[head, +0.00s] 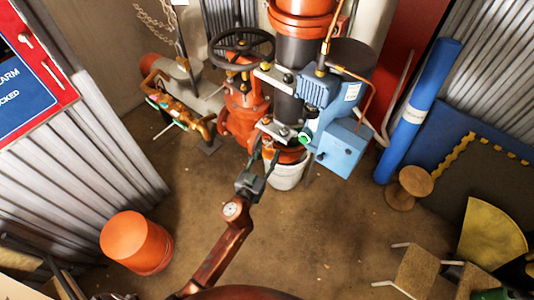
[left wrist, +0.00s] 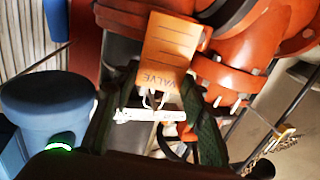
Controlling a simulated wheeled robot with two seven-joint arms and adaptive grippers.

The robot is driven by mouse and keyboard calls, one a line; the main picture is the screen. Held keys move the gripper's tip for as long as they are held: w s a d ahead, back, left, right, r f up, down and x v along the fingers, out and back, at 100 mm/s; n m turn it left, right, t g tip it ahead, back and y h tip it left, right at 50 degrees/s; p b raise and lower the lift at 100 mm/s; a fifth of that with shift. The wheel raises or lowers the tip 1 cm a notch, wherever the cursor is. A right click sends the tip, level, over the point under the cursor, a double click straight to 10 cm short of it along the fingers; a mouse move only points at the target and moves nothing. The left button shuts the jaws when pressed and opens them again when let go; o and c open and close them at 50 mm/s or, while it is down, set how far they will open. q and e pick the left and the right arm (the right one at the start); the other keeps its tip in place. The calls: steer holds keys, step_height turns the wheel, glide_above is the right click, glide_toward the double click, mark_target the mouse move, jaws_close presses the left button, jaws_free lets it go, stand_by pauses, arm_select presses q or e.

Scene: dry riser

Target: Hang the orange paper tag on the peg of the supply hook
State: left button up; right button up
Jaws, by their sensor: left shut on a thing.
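My left gripper (head: 265,160) is in front of the red and black riser, above the white bucket. In the left wrist view the gripper fingers (left wrist: 162,85) are closed around an orange paper tag (left wrist: 170,48) with lines and the word VALVE upside down. A white loop (left wrist: 150,97) hangs at the tag's lower edge, next to a white bar (left wrist: 148,114). I cannot tell whether loop and bar are joined. In the head view the tag cannot be made out. I cannot identify the supply hook or its peg for sure. My right gripper is not in view.
Red riser pipework with a black handwheel (head: 241,46) and a blue box (head: 341,146) stand close around the gripper. A white bucket (head: 285,177) is below. The middle floor is clear.

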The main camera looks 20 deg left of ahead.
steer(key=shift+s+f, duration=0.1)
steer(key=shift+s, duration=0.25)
arm_select(q)
steer(key=o, duration=0.8)
steer(key=shift+o, duration=0.2)
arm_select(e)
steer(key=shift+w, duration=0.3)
